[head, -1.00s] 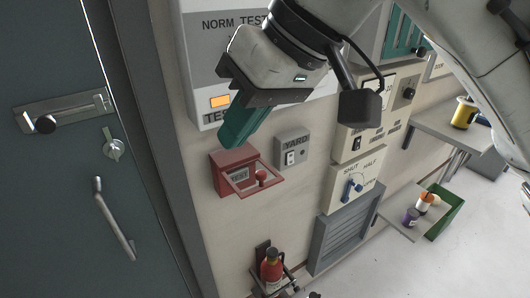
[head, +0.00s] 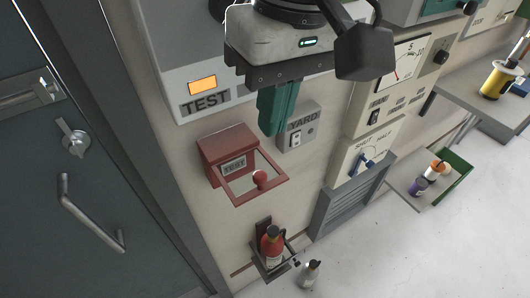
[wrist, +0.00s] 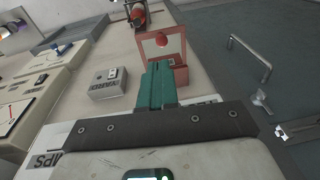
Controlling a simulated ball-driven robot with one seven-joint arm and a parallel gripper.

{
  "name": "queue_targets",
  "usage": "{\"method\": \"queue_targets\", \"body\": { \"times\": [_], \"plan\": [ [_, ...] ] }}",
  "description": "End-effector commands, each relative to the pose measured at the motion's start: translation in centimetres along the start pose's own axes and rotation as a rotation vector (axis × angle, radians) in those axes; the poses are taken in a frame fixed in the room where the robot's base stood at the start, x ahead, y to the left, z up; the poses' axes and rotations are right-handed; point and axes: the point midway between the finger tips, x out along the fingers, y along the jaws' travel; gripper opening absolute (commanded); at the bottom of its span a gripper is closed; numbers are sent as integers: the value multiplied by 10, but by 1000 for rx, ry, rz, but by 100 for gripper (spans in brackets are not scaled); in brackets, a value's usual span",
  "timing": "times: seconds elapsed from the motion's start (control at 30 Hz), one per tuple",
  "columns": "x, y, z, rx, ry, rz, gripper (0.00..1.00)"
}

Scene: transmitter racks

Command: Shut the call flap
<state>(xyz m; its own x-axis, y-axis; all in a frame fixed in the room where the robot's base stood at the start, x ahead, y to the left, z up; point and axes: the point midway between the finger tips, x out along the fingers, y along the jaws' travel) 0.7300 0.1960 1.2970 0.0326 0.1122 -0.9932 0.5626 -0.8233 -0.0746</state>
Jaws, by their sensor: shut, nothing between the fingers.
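The call flap (head: 274,195) is a red open frame on a small red box (head: 213,150) on the wall, with a TEST label inside. The flap stands open, jutting out from the box. A red knob (head: 260,178) shows within the frame. In the wrist view the flap (wrist: 143,47) and knob (wrist: 160,40) appear just beyond my fingertips. My gripper (head: 275,131) has its teal fingers shut and empty, pointing down. It is above and to the right of the box in the head view; I see no clear contact with the flap.
A grey YARD switch box (head: 299,132) is close to the right of my fingers. A panel with a lit orange TEST lamp (head: 202,85) is above. A red bottle (head: 271,245) stands on a bracket below. The door (head: 60,200) is at left.

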Motion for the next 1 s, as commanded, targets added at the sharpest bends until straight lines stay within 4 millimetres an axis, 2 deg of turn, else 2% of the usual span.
{"method": "queue_targets", "body": {
  "times": [0.2, 0.5, 0.67, 1.0],
  "plan": [
    [43, 0, 1, -2, -3, 1, 0],
    [82, 0, 0, -2, 1, 0, 0],
    [90, 0, 0, -1, 1, -1, 0],
    [90, 0, 0, -1, 2, -1, 0]
  ]
}}
